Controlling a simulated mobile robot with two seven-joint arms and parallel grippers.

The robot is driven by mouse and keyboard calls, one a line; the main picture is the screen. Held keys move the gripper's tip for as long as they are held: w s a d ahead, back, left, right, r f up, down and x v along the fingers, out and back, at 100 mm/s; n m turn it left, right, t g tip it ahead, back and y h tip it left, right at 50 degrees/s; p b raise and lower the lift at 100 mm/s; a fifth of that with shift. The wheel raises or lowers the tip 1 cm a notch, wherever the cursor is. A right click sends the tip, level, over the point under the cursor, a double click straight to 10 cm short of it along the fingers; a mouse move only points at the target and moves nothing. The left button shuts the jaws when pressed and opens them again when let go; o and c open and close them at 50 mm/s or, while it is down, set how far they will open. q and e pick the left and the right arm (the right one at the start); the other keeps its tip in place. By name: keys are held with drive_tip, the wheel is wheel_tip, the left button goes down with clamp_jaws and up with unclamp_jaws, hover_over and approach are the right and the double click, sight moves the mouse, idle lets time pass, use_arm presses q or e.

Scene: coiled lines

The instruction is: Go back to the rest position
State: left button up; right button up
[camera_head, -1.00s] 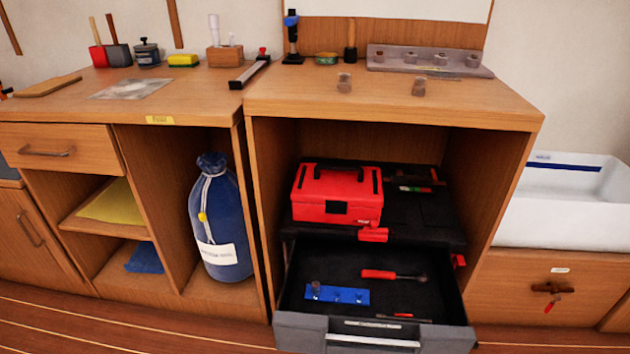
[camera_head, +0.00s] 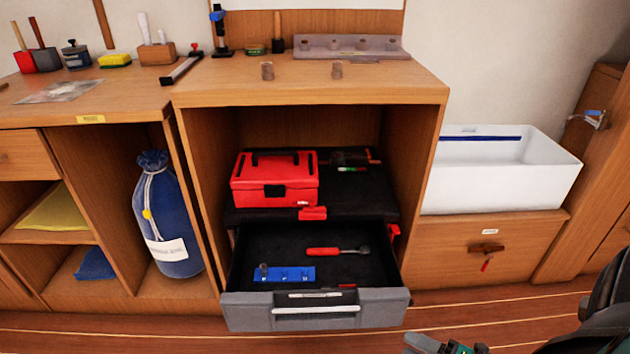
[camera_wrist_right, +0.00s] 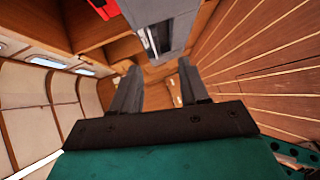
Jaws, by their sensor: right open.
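My right gripper (camera_head: 446,345) shows at the bottom edge of the head view, low over the floor and right of the open drawer. In the right wrist view its two fingers (camera_wrist_right: 160,88) stand apart with nothing between them. The grey drawer front (camera_wrist_right: 160,35) appears beyond the fingertips, clear of them. Part of my right arm fills the lower right corner of the head view. My left gripper is not in view.
The grey drawer (camera_head: 240,312) stands pulled out, holding a red-handled tool (camera_head: 325,251) and a blue strip (camera_head: 285,275). A red toolbox (camera_head: 275,190) sits above it. A white sink (camera_head: 490,185) is at right. Open wooden floor (camera_head: 470,310) lies in front.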

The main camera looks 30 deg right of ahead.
drive_tip(key=w+a+r+m+g+h, duration=0.1)
drive_tip(key=w+a+r+m+g, duration=0.25)
drive_tip(key=w+a+m, duration=0.6)
drive_tip(key=a+r+m, duration=0.4)
drive_tip(key=a+r, duration=0.1)
drive_tip(key=a, duration=0.3)
drive_tip(key=a+r+m, duration=0.4)
drive_tip(key=a+r, duration=0.1)
drive_tip(key=a, duration=0.4)
use_arm(q)
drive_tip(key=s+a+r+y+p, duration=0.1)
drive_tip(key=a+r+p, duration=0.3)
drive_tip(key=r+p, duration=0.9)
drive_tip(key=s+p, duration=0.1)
drive_tip(key=p, duration=0.6)
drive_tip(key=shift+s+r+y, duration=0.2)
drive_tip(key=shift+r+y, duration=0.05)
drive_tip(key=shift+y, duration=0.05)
use_arm(e)
drive_tip(key=s+d+r+h, duration=0.1)
drive_tip(key=d+r, duration=0.1)
drive_tip(key=r, duration=0.4)
drive_tip(key=s+d+r, duration=0.1)
drive_tip(key=d+r, duration=0.1)
drive_tip(key=r, duration=0.5)
drive_tip(key=shift+s+d+r+g+h, duration=0.2)
drive_tip(key=shift+s+d+g+h, duration=0.15)
drive_tip(key=shift+s+h, duration=0.05)
